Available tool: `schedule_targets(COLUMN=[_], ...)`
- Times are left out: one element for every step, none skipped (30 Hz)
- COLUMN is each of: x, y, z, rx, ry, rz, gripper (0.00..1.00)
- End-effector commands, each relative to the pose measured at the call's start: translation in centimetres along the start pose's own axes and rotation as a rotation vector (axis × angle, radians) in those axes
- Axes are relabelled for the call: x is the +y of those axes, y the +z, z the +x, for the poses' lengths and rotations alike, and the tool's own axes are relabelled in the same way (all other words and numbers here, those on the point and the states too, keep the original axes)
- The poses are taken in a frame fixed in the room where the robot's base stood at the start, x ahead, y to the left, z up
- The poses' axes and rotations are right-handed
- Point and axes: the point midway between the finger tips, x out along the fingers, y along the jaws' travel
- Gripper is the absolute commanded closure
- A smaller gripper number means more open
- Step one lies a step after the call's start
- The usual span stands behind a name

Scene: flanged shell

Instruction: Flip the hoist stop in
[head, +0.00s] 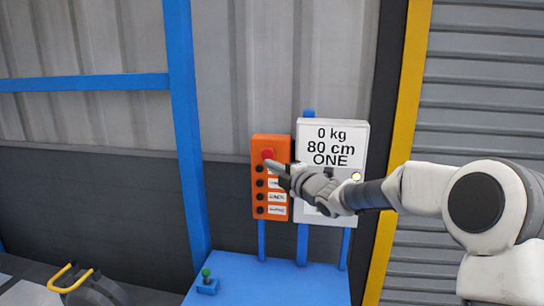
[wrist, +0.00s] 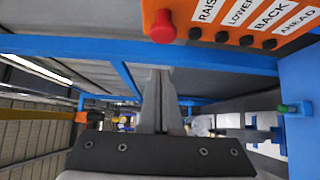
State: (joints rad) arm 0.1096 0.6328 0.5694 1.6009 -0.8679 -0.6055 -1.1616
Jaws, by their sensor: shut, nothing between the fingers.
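The hoist stop is a red round button at the top of an orange control box (head: 258,205). The red button (head: 268,154) shows just above my fingertips in the head view. In the wrist view the red button (wrist: 162,29) stands out from the orange box (wrist: 185,14) at the top, beyond my fingertips, with a gap between them in the picture. My gripper (head: 272,167) is shut and empty, in front of the upper part of the box and hiding some of it. Its closed fingers (wrist: 160,75) point toward the button in the wrist view.
Black buttons (wrist: 246,40) with labels RAISE, LOWER, BACK and AHEAD line the box beside the stop. A white display (head: 333,134) reads 0 kg, 80 cm, ONE. Below is a blue surface (head: 270,285) with a green-knobbed lever (head: 207,284). A blue post (head: 183,120) stands left.

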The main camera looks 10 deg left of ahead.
Motion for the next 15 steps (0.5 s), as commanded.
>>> schedule_targets(x=[0.2, 0.2, 0.3, 0.2, 0.3, 0.2, 0.2, 0.2, 0.2, 0.2, 0.2, 0.1, 0.1, 0.1, 0.1], y=[-0.1, 0.0, 0.2, 0.6, 0.8, 1.2, 1.4, 1.6, 1.9, 2.0, 2.1, 2.3, 2.5, 2.5, 2.6], z=[0.9, 1.4, 1.8, 2.0, 2.3, 2.6, 2.8, 3.0, 3.3, 3.4, 3.6, 3.8, 3.9, 4.0, 4.0], rx=[0.001, 0.001, -0.001, -0.001, -0.001, -0.001, -0.001, -0.001, -0.001, -0.001, 0.0, 0.0, 0.0, 0.0, 0.0], ry=[0.001, 0.0, 0.0, 0.0, 0.0, 0.0, 0.0, 0.0, 0.0, 0.0, 0.0, 0.0, 0.0, 0.001, 0.0], rz=[0.002, 0.002, 0.002, 0.002, 0.001, 0.002, 0.001, 0.001, 0.002, 0.002, 0.001, 0.001, 0.001, 0.001, 0.0], gripper=[1.0, 1.0, 1.0, 1.0, 1.0, 1.0, 1.0, 1.0, 1.0, 1.0, 1.0, 1.0, 1.0, 1.0, 1.0])
